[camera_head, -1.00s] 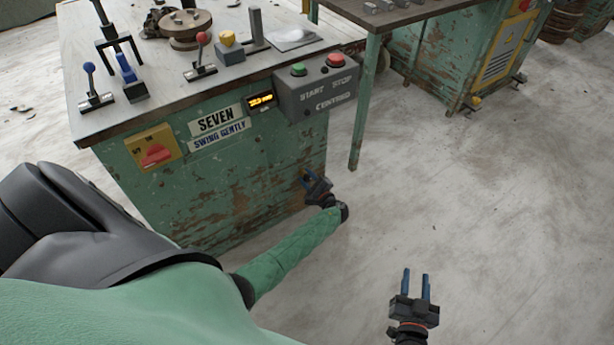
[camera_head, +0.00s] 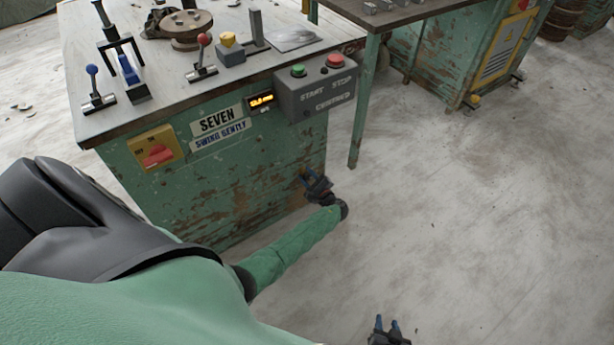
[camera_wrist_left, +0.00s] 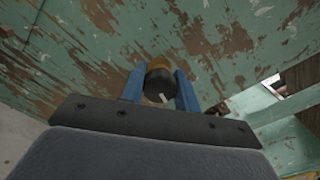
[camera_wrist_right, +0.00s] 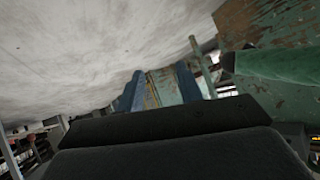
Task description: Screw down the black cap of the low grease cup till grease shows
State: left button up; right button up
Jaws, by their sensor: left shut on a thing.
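The low grease cup shows in the left wrist view as a yellow-brass body (camera_wrist_left: 158,64) against the worn green panel. Its black cap (camera_wrist_left: 158,86), with a small white mark, faces me. The blue fingers of my left gripper (camera_wrist_left: 160,88) are on both sides of the cap and shut on it. In the head view my left gripper (camera_head: 309,177) is low at the cabinet's right edge, and the cup is hidden there. I cannot make out any grease. My right gripper (camera_head: 387,325) is open and empty over the floor; its parted blue fingers show in the right wrist view (camera_wrist_right: 158,88).
The green cabinet (camera_head: 230,200) carries a red-and-yellow switch (camera_head: 155,147), a lit display (camera_head: 261,100) and a START/STOP box (camera_head: 318,95). Levers stand on its top. A table leg (camera_head: 363,110) rises at the right. The floor (camera_head: 470,220) there is clear.

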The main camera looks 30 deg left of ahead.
pick_arm(q)
jog(key=shift+d, duration=0.15)
jog(key=o, duration=1)
jog(key=shift+s+d+f, duration=0.1)
jog(key=shift+s+d, duration=0.15)
jog(key=shift+d, duration=0.2)
jog(key=v, duration=0.6)
jog(key=shift+s+d, duration=0.1)
jog(key=shift+d, duration=0.2)
pick_arm(e)
jog(key=s+f, duration=0.1)
jog(key=s+f+g, duration=0.1)
jog(key=f, duration=0.1)
jog(key=shift+s+d, duration=0.15)
jog(key=shift+r, duration=0.1)
